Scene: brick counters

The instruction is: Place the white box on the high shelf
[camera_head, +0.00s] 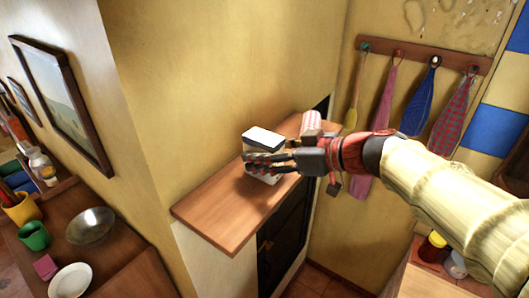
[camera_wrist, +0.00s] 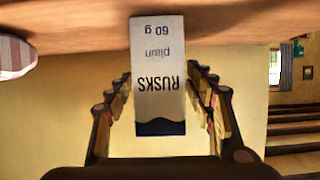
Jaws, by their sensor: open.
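The white box (camera_head: 264,139) stands upright on a wooden shelf (camera_head: 215,215) against the yellow wall. In the wrist view the box (camera_wrist: 158,60) appears upside down, with "RUSKS" lettering and a dark band at one end. My gripper (camera_head: 268,164) reaches in from the right at the box's height, and its fingers overlap the box. In the wrist view my gripper (camera_wrist: 160,90) is open, with one finger on each side of the box. Gaps show between the fingers and the box. The box's lower part is partly hidden by the fingers in the head view.
A red-and-white striped item (camera_head: 311,121) stands on the shelf behind the box, near my wrist. Utensils and cloths hang from a rack (camera_head: 425,57) at the back. A lower counter at left holds a metal bowl (camera_head: 91,225), a green cup (camera_head: 34,235) and a plate (camera_head: 70,280).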

